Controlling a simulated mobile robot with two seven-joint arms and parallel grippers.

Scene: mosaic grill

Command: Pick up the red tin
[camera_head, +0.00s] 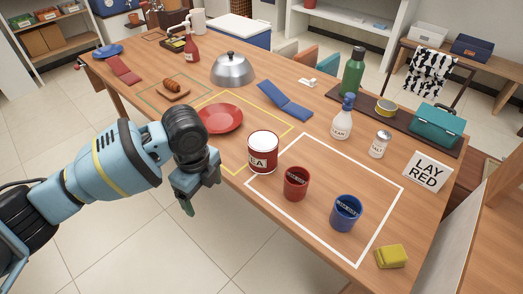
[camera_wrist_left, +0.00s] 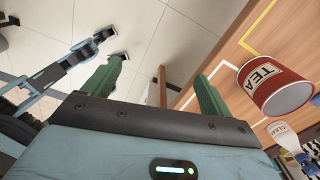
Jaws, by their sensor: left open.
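The red tin (camera_head: 263,153) stands upright on the wooden table, with a white lid and a white label ending in "EA". It shows at the right of the left wrist view (camera_wrist_left: 274,93), tilted by the camera, with its label reading "TEA". My left gripper (camera_head: 197,197) is left of the tin, off the table's near edge and apart from it. Its green fingers (camera_wrist_left: 160,78) are spread and empty in the left wrist view. Another arm of mine with a small gripper (camera_wrist_left: 110,46) shows at that view's left; its jaw state is unclear.
A red cup (camera_head: 296,184) and a blue cup (camera_head: 345,213) stand in a white outline right of the tin. A red plate (camera_head: 220,118) lies behind it. A spray bottle (camera_head: 342,120), salt shaker (camera_head: 379,145) and yellow sponge (camera_head: 391,256) stand farther right. Floor lies below my left gripper.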

